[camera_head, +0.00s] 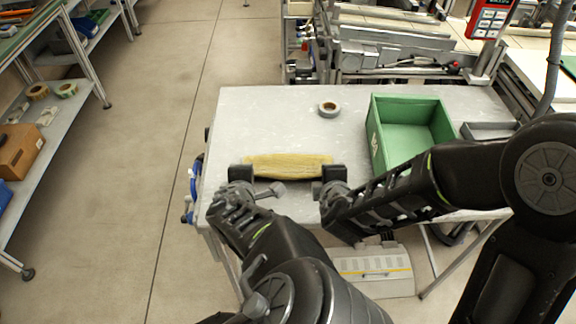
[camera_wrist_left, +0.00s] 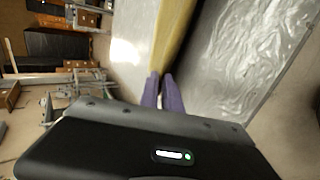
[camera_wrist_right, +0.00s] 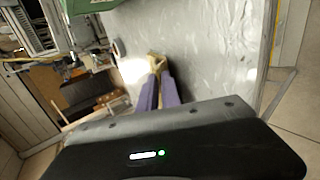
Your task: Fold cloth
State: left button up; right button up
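A yellow cloth (camera_head: 288,165) lies as a long narrow strip across the near part of the grey table. My left gripper (camera_head: 243,172) is at its left end and my right gripper (camera_head: 330,172) is at its right end. In the left wrist view the purple fingers (camera_wrist_left: 161,78) are close together with the cloth (camera_wrist_left: 178,30) at their tips. In the right wrist view the fingers (camera_wrist_right: 158,76) are also close together, with a cloth end (camera_wrist_right: 156,63) at the tips. Both appear shut on the cloth; the exact pinch is partly hidden.
The table (camera_head: 250,115) is clear behind the cloth, apart from a tape reel (camera_head: 328,109). An open green crate (camera_head: 376,145) stands to the right, with a grey tray (camera_head: 487,128) beyond it. My right arm spans the table's right front.

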pick_arm(q)
jog(key=o, duration=0.7)
pick_arm(e)
jog(key=o, duration=0.7)
pick_arm(q)
jog(key=shift+r, duration=0.2)
pick_arm(e)
jog(key=shift+r, duration=0.25)
pick_arm(q)
jog(key=s+r, duration=0.1)
jog(key=r, duration=0.2)
jog(key=s+r, duration=0.1)
jog(key=r, duration=0.1)
jog(key=s+r, duration=0.2)
jog(key=r, duration=0.1)
jog(key=shift+r, duration=0.3)
pick_arm(e)
jog(key=s+r, duration=0.1)
jog(key=r, duration=0.1)
jog(key=s+r, duration=0.1)
jog(key=r, duration=0.2)
jog(key=s+r, duration=0.2)
jog(key=r, duration=0.1)
jog(key=shift+r, duration=0.25)
